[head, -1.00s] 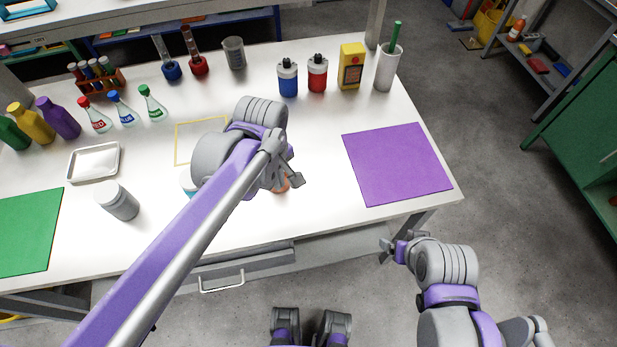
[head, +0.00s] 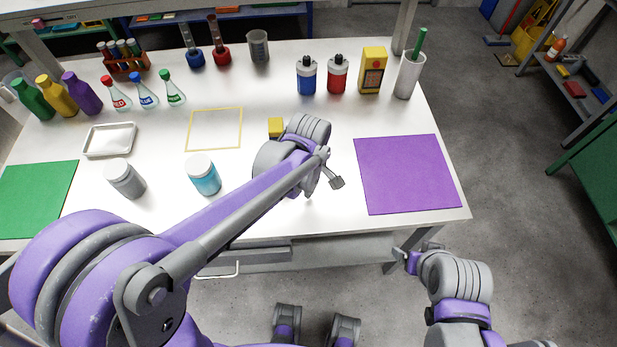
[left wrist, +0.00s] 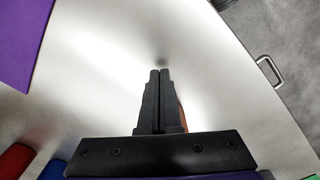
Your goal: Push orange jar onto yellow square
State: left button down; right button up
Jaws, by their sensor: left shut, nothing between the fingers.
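The yellow square (head: 240,128) is a thin yellow outline on the white table, and its inside is bare. The orange jar is hidden behind my left arm in the head view. In the left wrist view an orange sliver (left wrist: 182,115) shows just right of my left fingers, mostly covered by them; I cannot tell whether they touch. My left gripper (head: 333,181) is low over the table, right of the yellow square and nearer the front edge. Its fingers are shut together and empty in the left wrist view (left wrist: 160,72). My right gripper (head: 403,258) hangs off the table's front.
A cyan jar (head: 204,176) and a grey jar (head: 125,180) stand left of my left gripper. A small yellow block (head: 276,127) lies right of the yellow square. A purple mat (head: 408,173) is at the right, a metal tray (head: 110,140) at the left. Bottles line the back.

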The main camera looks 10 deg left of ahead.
pick_arm(q)
jog(key=a, duration=0.1)
jog(key=w+a, duration=0.1)
jog(key=a, duration=0.1)
jog(key=shift+w+f, duration=0.2)
jog(key=shift+w, duration=0.1)
jog(key=shift+w+a+p, duration=0.2)
jog(key=shift+a+p, duration=0.05)
jog(key=shift+p, duration=0.05)
jog(key=w+a, duration=0.4)
jog(key=a, duration=0.4)
jog(key=w+a, duration=0.5)
jog(key=a, duration=0.4)
jog(key=w+a, duration=0.4)
jog(key=a, duration=0.5)
jog(key=shift+w+b, duration=0.4)
jog(key=shift+d, duration=0.1)
